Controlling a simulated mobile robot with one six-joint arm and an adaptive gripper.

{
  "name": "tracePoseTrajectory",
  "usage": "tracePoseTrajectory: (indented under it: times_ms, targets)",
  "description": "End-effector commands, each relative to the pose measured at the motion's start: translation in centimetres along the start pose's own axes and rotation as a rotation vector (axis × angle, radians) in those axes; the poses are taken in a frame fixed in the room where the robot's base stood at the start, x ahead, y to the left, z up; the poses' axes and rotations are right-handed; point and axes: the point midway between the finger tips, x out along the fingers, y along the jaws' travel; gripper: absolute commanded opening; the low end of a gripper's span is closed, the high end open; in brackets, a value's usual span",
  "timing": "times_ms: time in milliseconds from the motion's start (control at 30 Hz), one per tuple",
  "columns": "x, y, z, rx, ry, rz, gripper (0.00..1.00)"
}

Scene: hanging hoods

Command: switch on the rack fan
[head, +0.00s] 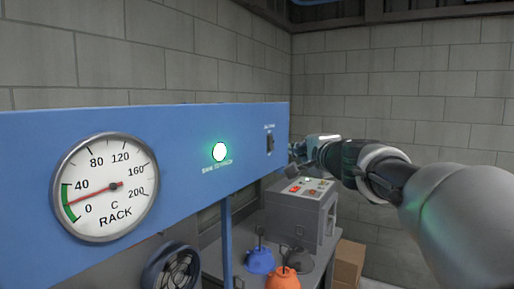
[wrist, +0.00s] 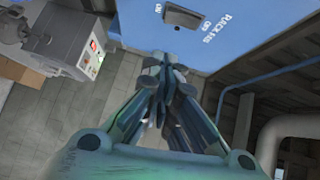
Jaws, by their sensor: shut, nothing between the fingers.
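The rack fan switch is a dark rocker (head: 269,142) near the right end of the blue panel (head: 180,135). In the wrist view the switch (wrist: 186,19) sits at the top, with ON marked at its left and OFF at its right; I cannot tell which way it is tipped. My gripper (head: 293,160) is just right of the switch in the head view. In the wrist view its fingertips (wrist: 170,65) are together and empty, apart from the switch in the picture. A round fan (head: 172,268) shows at the bottom; I cannot tell if it turns.
A round RACK gauge (head: 106,187) reads between 0 and 40. A green lamp (head: 219,152) glows on the panel. A grey machine with coloured buttons (head: 300,208), blue (head: 260,260) and orange (head: 283,279) hanging hoods, and a cardboard box (head: 349,262) stand below and behind.

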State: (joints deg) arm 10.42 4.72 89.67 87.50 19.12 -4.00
Motion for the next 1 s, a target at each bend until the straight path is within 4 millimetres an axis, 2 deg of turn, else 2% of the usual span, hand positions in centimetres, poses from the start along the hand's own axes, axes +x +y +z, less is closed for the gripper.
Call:
tracePoseTrajectory:
  times_ms: [67,133,300,767,1000]
  targets:
    - [1.7,-0.1,0.1,0.000,-0.003,0.002,0.00]
    - [2.4,-0.1,1.2,0.000,-0.005,0.000,0.00]
    - [3.7,-0.1,2.5,0.000,-0.002,0.000,0.00]
    - [4.1,0.0,2.9,-0.001,0.000,-0.001,0.00]
    - [4.5,0.7,3.2,0.030,0.000,-0.033,0.00]
